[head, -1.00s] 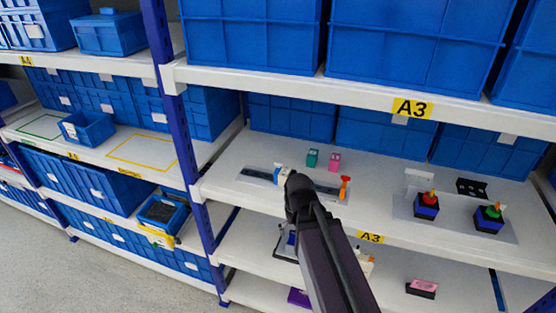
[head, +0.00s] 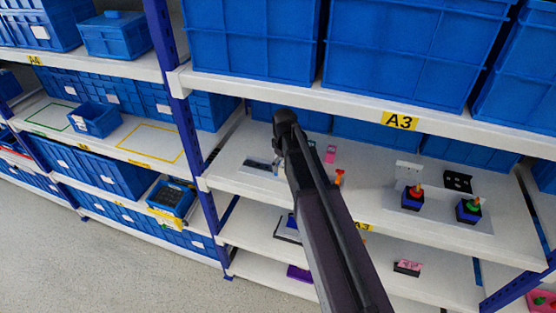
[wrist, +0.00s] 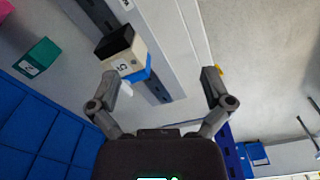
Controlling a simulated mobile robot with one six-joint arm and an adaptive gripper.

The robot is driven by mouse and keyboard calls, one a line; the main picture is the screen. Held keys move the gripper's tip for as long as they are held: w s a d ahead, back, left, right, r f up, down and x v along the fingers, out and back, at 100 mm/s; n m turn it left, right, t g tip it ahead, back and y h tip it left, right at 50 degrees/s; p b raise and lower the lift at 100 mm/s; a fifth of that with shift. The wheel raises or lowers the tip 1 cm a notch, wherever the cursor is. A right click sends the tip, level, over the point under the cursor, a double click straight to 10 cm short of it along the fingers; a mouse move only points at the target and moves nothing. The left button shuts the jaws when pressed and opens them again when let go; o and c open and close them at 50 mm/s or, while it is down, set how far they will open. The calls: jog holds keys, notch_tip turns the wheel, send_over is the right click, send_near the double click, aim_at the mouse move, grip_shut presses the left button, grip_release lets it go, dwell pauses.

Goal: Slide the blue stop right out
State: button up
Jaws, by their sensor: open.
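A dark slotted rail on a grey plate (head: 258,167) lies on the A3 shelf; my arm covers its middle in the head view. In the wrist view a cream block (wrist: 118,55) with a black end and a white label sits on the rail (wrist: 157,90). A blue piece (wrist: 139,75) shows at its side and looks like the blue stop; whether it is separate from the block I cannot tell. My gripper (wrist: 160,86) is open and empty, with its left finger close to the block in the picture. The gripper tip is hidden in the head view.
A pink block (head: 330,153) and a teal block (wrist: 37,57) stand behind the rail. An orange knob (head: 339,177) is at its right. Switch boxes with red (head: 412,197) and green (head: 468,210) tops stand further right. Blue bins and the upper shelf edge (head: 300,90) are close above.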

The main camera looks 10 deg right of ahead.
jog(key=w+n, duration=0.2)
jog(key=w, duration=0.2)
jog(key=w+n, duration=0.2)
jog(key=w, duration=0.2)
jog(key=shift+w+a+n, duration=0.15)
jog(key=shift+w+n, duration=0.15)
jog(key=shift+f, duration=0.2)
jog(key=shift+f+b, duration=3.55)
jog(key=shift+b, duration=0.2)
jog(key=c, duration=1.1)
jog(key=shift+c, duration=0.2)
